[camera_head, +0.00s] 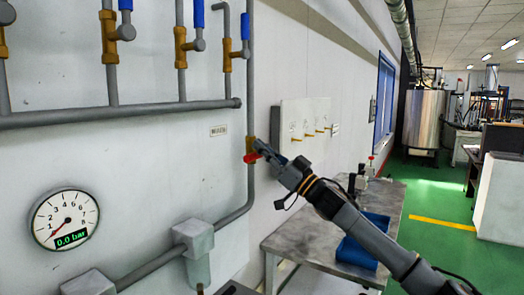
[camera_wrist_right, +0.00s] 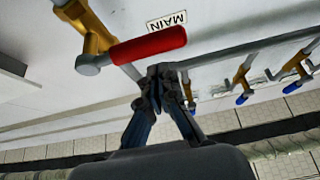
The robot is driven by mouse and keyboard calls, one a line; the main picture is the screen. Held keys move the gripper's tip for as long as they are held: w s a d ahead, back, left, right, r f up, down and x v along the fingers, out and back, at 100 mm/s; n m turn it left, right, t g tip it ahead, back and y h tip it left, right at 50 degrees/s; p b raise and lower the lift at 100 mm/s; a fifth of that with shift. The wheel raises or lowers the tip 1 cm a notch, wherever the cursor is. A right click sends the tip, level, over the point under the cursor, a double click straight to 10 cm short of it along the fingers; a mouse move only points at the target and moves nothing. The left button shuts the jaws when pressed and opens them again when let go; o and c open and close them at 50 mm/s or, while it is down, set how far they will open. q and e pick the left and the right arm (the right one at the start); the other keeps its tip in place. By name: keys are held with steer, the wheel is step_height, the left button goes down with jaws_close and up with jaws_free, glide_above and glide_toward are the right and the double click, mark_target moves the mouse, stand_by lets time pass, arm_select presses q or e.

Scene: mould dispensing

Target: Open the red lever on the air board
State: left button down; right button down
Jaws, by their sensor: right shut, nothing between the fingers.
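The red lever (camera_head: 252,157) sits on a brass valve (camera_head: 249,143) on the vertical grey pipe of the wall board. In the right wrist view the red lever (camera_wrist_right: 148,46) lies crosswise to the brass valve body (camera_wrist_right: 92,32), beside a "MAIN" label. My right gripper (camera_head: 262,148) is at the valve, with its fingers shut and nothing between them. In the right wrist view its fingertips (camera_wrist_right: 160,75) are just beside the lever; I cannot tell whether they touch it. My left gripper is not in view.
A round gauge (camera_head: 65,219) on the board reads 0.0 bar. Several blue-handled valves (camera_head: 198,14) stand on the pipes above. A white box (camera_head: 304,122) is on the wall to the right. A metal table (camera_head: 300,240) with a blue bin (camera_head: 362,245) stands under my right arm.

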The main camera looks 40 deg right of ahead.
steer(key=shift+w+f, duration=0.1)
steer(key=shift+f, duration=0.6)
